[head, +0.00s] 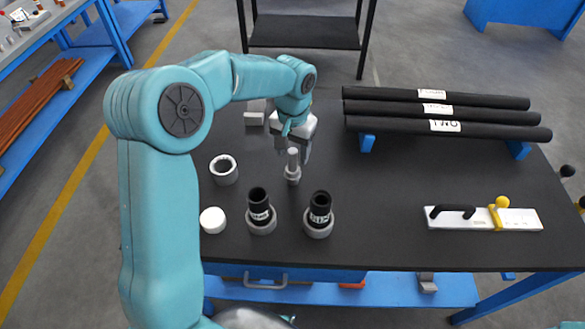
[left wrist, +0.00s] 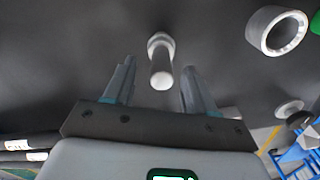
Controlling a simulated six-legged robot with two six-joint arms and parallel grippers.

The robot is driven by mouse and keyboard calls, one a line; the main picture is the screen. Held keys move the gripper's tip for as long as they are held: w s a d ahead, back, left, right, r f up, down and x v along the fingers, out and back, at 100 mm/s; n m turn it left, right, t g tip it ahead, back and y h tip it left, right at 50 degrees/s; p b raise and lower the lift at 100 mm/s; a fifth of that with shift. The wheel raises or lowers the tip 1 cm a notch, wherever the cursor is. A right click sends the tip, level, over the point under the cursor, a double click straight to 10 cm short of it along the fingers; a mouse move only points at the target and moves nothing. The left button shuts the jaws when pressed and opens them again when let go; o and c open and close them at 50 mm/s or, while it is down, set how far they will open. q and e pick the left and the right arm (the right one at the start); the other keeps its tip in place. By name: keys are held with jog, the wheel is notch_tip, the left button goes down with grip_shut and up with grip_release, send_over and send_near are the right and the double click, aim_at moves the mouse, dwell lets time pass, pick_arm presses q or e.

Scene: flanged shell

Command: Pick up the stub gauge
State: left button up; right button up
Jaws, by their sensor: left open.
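The stub gauge, by its look the light grey stepped pin (head: 293,168), stands upright on the dark table top. It also shows in the left wrist view (left wrist: 161,65), centred sideways between the fingers and partly beyond their tips. My left gripper (head: 301,143) is open and empty, just behind and above the gauge in the head view. In the left wrist view its two fingers (left wrist: 159,78) are apart, with a gap on each side of the gauge. I see no contact. My right gripper is not in view.
A grey ring (head: 224,170), a white cap (head: 213,220) and two black cylinders in grey collars (head: 260,213) (head: 319,216) stand nearby. Black labelled bars (head: 440,108) rest on blue supports at the back right. A white plate with a handle (head: 485,218) lies at right.

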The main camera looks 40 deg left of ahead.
aim_at(293, 167)
pick_arm(q)
jog(key=f, duration=0.3)
jog(key=shift+w+a+f, duration=0.1)
jog(key=shift+w+a, duration=0.15)
jog(key=shift+a, duration=0.05)
jog(key=shift+f, duration=0.3)
jog(key=shift+s+d+r, duration=0.1)
jog(key=shift+s+d, duration=0.05)
jog(key=shift+s, duration=0.05)
jog(key=shift+w, duration=0.15)
grip_shut()
